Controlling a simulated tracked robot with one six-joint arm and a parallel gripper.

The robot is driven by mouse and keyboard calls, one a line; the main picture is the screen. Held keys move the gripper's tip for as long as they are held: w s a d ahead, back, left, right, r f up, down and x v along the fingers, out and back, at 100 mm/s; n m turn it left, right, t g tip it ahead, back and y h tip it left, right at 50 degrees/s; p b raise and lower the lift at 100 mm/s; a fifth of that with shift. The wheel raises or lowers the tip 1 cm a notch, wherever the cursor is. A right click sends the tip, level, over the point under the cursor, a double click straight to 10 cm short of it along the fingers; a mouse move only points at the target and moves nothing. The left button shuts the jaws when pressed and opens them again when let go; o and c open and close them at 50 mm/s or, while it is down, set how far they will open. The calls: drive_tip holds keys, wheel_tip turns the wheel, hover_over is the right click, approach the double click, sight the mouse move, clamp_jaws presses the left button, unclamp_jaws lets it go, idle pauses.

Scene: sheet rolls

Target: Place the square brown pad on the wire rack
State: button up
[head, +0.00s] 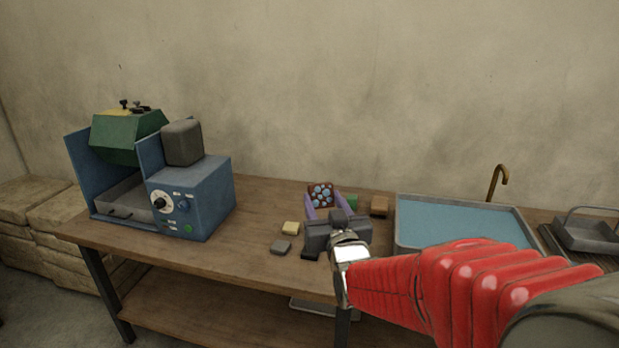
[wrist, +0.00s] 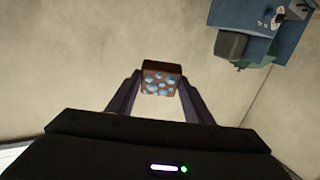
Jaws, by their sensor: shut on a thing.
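My gripper (head: 323,204) has its two purple fingers shut on a brown pad with light-blue spots (head: 320,193). In the wrist view the pad (wrist: 161,66) sits between the fingertips, its spotted face towards the camera and the wall behind it. It appears raised above the workbench. A smaller plain brown block (head: 379,206) lies on the bench to the right of my gripper. A dark slatted piece that may be the wire rack (head: 561,256) shows at the far right, partly cut off by my red arm.
A basin with blue liquid (head: 402,239) and a brown hooked pipe (head: 497,181) stand right of centre. A grey handled tray (head: 588,236) is at the far right. Cream (head: 290,228), grey (head: 281,247) and green (head: 351,201) blocks lie near my gripper. A blue machine (head: 205,200) stands left.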

drive_tip(key=d+f+h, duration=0.1)
drive_tip(key=d+f, duration=0.3)
drive_tip(key=f, duration=0.5)
drive_tip(key=d+f+m+h, duration=0.1)
drive_tip(key=d+f, duration=0.3)
drive_tip(key=f, duration=0.5)
drive_tip(key=shift+s+d+f+m+h, duration=0.3)
drive_tip(key=shift+s+f, duration=0.1)
drive_tip(key=shift+s, duration=0.1)
